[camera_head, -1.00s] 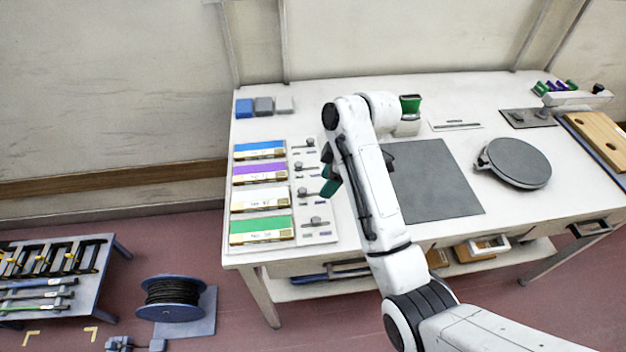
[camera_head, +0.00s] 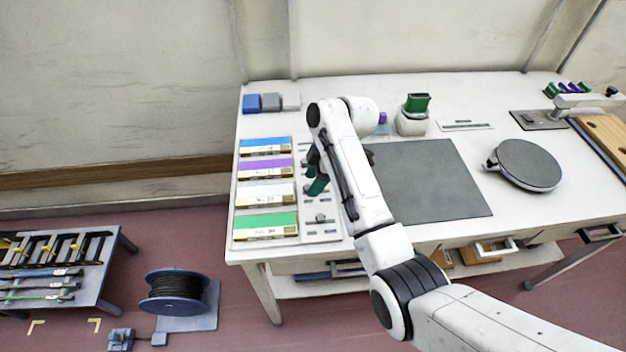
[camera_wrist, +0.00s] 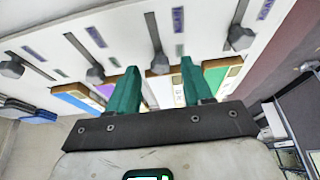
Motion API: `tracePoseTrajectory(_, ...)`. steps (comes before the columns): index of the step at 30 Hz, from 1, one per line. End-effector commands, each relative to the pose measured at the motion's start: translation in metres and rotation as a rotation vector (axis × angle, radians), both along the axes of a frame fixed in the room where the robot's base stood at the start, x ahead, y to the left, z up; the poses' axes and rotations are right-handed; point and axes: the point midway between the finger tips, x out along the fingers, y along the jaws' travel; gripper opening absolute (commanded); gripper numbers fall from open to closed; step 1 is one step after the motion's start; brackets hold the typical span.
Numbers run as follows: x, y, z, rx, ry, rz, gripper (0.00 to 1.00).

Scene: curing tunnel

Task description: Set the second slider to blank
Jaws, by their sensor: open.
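The slider panel (camera_head: 322,237) lies at the table's left, right of the colour cards. In the wrist view its slots run beside the blue, purple, white and green cards, each with a dark knob. The knob by the purple card (camera_wrist: 95,75) sits left of my gripper (camera_wrist: 158,66). The knob by the white card (camera_wrist: 160,63) shows between my open, empty green fingers; I cannot tell whether they touch it. The green-card knob (camera_wrist: 240,38) is to the right. Purple labels lie along the slots, too small to read. In the head view my gripper (camera_head: 316,183) and arm hide part of the panel.
Cards in blue (camera_head: 265,146), purple (camera_head: 265,168), white (camera_head: 265,194) and green (camera_head: 265,226) stand left of the panel. A dark mat (camera_head: 435,180), a round grey plate (camera_head: 528,163) and a green-topped container (camera_head: 413,115) are to the right. Small blocks (camera_head: 270,102) sit at the back.

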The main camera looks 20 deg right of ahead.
Motion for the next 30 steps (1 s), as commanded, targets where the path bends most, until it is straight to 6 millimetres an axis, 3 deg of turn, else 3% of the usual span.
tracePoseTrajectory(13, 0.0009, 0.0036, -0.0105, -0.001, 0.000, -0.001, 0.50)
tracePoseTrajectory(27, 0.0009, 0.0036, -0.0102, -0.001, 0.001, -0.001, 0.05)
tracePoseTrajectory(30, 0.0008, 0.0036, -0.0102, -0.001, 0.001, -0.001, 0.00)
